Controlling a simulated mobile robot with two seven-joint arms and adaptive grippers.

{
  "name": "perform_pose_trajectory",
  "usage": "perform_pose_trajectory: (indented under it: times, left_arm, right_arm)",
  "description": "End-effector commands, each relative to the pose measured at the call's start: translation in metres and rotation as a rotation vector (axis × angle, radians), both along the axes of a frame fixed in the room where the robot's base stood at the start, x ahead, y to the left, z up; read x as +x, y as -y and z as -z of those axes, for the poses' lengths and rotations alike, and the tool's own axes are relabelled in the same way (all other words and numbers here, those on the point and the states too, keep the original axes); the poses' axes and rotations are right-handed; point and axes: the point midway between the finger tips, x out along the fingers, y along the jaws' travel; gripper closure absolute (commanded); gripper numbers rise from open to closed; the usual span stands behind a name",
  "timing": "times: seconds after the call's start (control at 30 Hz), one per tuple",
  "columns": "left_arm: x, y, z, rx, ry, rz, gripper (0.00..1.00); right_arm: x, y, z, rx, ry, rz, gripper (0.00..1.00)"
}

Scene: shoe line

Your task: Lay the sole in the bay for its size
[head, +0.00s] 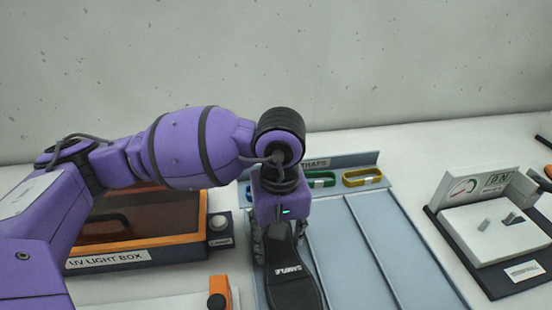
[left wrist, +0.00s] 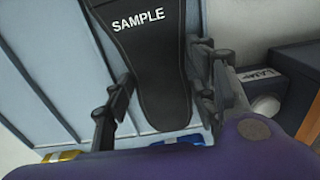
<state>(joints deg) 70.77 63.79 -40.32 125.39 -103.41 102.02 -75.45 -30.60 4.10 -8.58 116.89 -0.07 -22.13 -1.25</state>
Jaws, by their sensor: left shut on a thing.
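A black sole marked SAMPLE (head: 290,285) lies over the leftmost bay of the light blue tray (head: 345,250). My left gripper (head: 277,240) is shut on its far end. In the left wrist view the sole (left wrist: 152,65) runs between the two fingers of my left gripper (left wrist: 160,92), its rounded end near the palm. I cannot tell whether the sole touches the tray floor. Raised dividers split the tray into long bays; those to the right look empty. My right gripper is not in view.
A strap rack behind the tray holds a green strap (head: 320,180) and a yellow strap (head: 362,177); a blue strap (left wrist: 182,140) shows in the wrist view. A UV light box (head: 110,260) stands left, a scale-like device (head: 490,235) right.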

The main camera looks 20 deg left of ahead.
Motion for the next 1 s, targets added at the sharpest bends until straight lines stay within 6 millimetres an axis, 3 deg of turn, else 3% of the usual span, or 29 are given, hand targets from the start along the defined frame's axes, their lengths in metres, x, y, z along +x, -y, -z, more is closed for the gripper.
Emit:
perform_pose_trajectory:
  times: [0.2,0.23,0.4,0.77,1.0]
  left_arm:
    - [0.001,0.0,-0.002,-0.001,0.004,0.0,0.81]
    - [0.001,0.0,-0.002,-0.001,0.004,0.0,0.47]
    - [0.001,0.0,-0.002,-0.001,0.004,0.0,0.26]
    - [0.001,0.0,-0.004,0.0,0.004,0.0,0.26]
    - [0.003,0.0,-0.042,-0.001,0.01,0.0,0.26]
  right_arm:
    - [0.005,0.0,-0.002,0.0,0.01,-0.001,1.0]
    - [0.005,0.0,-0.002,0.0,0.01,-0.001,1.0]
    - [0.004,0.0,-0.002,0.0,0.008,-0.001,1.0]
    - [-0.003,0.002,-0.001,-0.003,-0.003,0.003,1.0]
    - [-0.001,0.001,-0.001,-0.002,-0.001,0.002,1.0]
